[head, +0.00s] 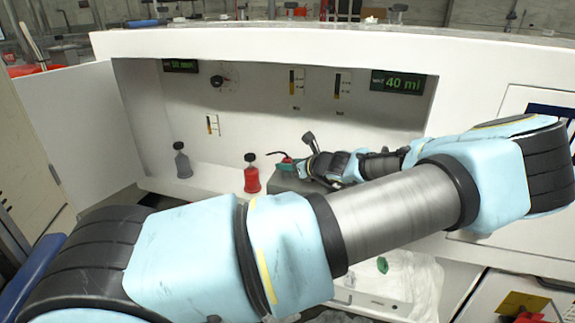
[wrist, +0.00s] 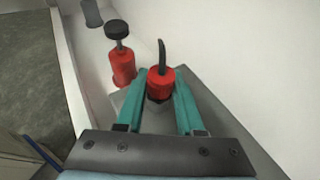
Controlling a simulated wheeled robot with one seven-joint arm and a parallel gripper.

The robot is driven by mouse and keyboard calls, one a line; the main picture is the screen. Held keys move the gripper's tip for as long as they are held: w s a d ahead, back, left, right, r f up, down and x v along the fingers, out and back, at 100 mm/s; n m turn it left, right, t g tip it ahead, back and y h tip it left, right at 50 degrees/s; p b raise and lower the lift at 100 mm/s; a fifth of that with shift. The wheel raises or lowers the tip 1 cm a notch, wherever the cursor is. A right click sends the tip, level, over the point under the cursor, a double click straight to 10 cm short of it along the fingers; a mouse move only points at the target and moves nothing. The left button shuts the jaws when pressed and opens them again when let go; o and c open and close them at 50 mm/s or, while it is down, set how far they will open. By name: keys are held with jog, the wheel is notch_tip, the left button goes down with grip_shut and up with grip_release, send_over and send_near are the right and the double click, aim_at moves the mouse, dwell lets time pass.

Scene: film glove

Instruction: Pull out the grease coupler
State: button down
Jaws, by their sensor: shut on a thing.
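The grease coupler, as far as I can tell, is the small red piece with a dark curved stem (wrist: 159,82) in the wrist view. It shows in the head view as a small red and dark tip (head: 280,155). My gripper (wrist: 158,77) has its green fingers on either side of the red piece, shut on it. In the head view my gripper (head: 287,163) reaches in from the right. A grey cylindrical part shows just below the red piece, over a grey block (head: 285,182). Whether the coupler is still seated there cannot be told.
A red bottle with a black knob (head: 252,176) stands close left of the gripper. A grey one (head: 182,162) stands farther left. The white recess wall, with gauges and a "40 ml" display (head: 398,82), is behind. A clear plastic bag (head: 400,280) hangs below.

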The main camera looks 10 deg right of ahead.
aim_at(287, 159)
jog(key=shift+r+p, duration=0.55)
jog(key=shift+p, duration=0.1)
dwell(0.7)
jog(key=shift+r+p, duration=1.7)
jog(key=shift+r, duration=0.1)
jog(key=shift+r+p, duration=1.45)
jog(key=shift+r, duration=0.05)
